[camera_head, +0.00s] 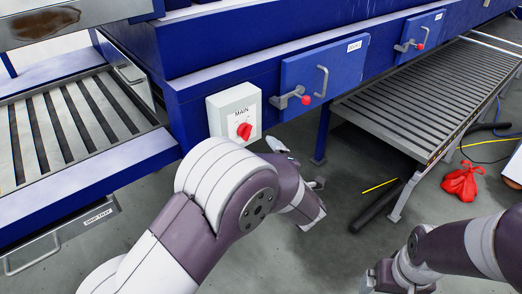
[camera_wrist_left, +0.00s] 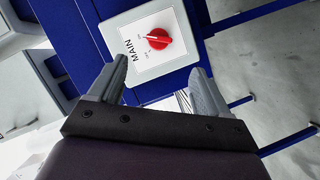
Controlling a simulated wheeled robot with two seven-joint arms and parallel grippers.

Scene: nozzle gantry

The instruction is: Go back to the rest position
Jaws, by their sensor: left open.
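My left gripper (camera_head: 298,168) is in front of the blue machine, low and to the right of the white MAIN switch box (camera_head: 222,104). My left arm partly hides it. In the left wrist view, its two grey fingers (camera_wrist_left: 160,70) are spread apart with nothing between them. The MAIN box (camera_wrist_left: 148,72) and its red knob (camera_wrist_left: 158,39) lie beyond the fingertips there. The red knob also shows in the head view (camera_head: 244,131). My right gripper (camera_head: 384,280) is at the bottom right, partly cut off; its fingers are unclear.
A blue door (camera_head: 300,75) with a red-tipped latch is right of the box. A slatted rack (camera_head: 425,95) stands at the right and a slatted tray (camera_head: 60,125) at the left. A red bag (camera_head: 462,183), a black tube (camera_head: 376,207) and cables lie on the grey floor.

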